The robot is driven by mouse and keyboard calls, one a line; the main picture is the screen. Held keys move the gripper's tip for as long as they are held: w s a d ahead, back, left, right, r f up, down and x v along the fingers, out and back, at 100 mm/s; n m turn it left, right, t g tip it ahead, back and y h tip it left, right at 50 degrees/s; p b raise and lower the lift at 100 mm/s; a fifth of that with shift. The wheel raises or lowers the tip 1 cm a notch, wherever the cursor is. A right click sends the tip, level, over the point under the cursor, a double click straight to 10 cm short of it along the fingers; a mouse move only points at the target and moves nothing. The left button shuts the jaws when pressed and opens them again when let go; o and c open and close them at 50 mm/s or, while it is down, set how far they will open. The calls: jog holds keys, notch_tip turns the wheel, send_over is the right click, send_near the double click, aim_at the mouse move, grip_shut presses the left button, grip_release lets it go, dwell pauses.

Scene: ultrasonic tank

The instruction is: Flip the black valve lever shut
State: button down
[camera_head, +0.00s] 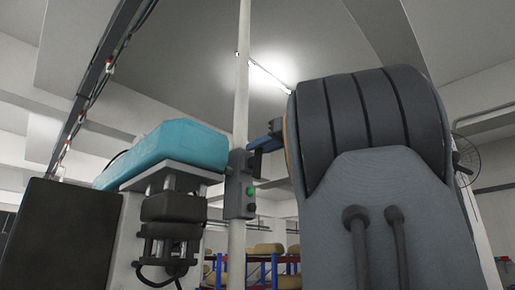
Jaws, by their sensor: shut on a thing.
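I cannot make out the black valve lever in this view; no part here is clearly it. My gripper is not in view either. A large grey and black ribbed link, which looks like part of my own arm, fills the right half and hides what is behind it.
A teal-topped machine (178,145) stands at the left, with black blocks and metal rods (172,208) under its front end. A white upright pole (241,80) carries a grey control box (238,185) with a green button. A dark box (60,235) fills the lower left. Blue-framed shelves (262,262) stand behind.

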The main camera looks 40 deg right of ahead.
jog(key=shift+d+f+m, duration=0.1)
jog(key=shift+d+m, duration=0.25)
jog(key=shift+m, duration=0.5)
jog(key=shift+d+f+m, duration=0.1)
jog(key=shift+d+m, duration=0.25)
jog(key=shift+m, duration=0.5)
jog(key=c, duration=1.5)
grip_release()
jog(key=shift+s+d+b, duration=0.15)
jog(key=shift+s+b, duration=0.55)
jog(key=shift+s, duration=1.25)
jog(key=shift+s+d+b, duration=0.15)
jog(key=shift+s+b, duration=0.5)
jog(key=shift+s, duration=1.3)
